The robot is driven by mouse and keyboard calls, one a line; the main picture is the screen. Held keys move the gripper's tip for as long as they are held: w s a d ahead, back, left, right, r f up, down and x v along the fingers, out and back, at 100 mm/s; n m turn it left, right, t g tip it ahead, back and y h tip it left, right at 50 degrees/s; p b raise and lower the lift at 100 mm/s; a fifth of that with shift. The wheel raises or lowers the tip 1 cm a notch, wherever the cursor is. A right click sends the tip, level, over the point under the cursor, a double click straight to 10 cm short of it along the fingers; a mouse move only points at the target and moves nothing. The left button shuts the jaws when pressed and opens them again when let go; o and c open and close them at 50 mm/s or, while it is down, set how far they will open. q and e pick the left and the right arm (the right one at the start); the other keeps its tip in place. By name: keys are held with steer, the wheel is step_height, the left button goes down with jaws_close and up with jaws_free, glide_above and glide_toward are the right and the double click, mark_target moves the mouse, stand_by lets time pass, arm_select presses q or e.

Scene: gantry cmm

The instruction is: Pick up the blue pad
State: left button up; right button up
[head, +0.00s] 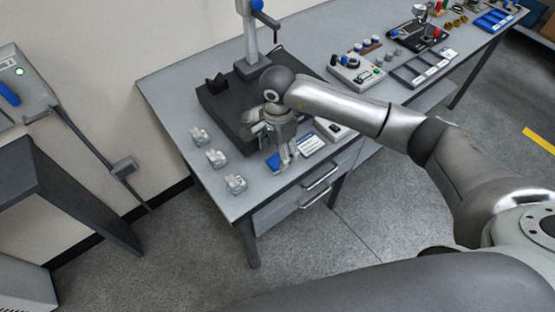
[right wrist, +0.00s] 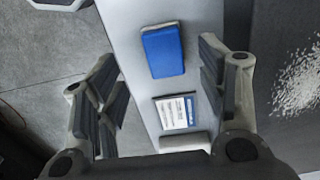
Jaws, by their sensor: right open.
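The blue pad (head: 273,163) lies flat near the front edge of the grey bench, partly hidden by my right gripper in the head view. In the right wrist view the blue pad (right wrist: 163,51) shows whole, a rounded rectangle between the two spread fingers and toward their tips. My right gripper (head: 282,159) hangs over the pad, pointing down, open and empty. In the right wrist view, the right gripper (right wrist: 158,70) has clear room between each finger and the pad. The height of the fingertips above the bench is hard to tell. My left gripper is not in view.
A white and blue card (head: 311,145) lies beside the pad; the card (right wrist: 177,113) is also between the fingers. A dark slab (head: 222,112) lies behind the gripper. Several small grey blocks (head: 216,158) stand left. A control box (head: 355,72) stands farther right.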

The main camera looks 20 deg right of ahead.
mark_target(277, 159)
steer(key=shift+f+p, duration=0.35)
steer(key=shift+f, duration=0.05)
steer(key=f+p, duration=0.1)
steer(key=f, duration=0.2)
steer(key=shift+w+f, duration=0.2)
steer(key=shift+f, duration=0.4)
steer(key=c, duration=1.1)
steer(key=shift+w+r, duration=0.1)
steer(key=shift+r, duration=0.05)
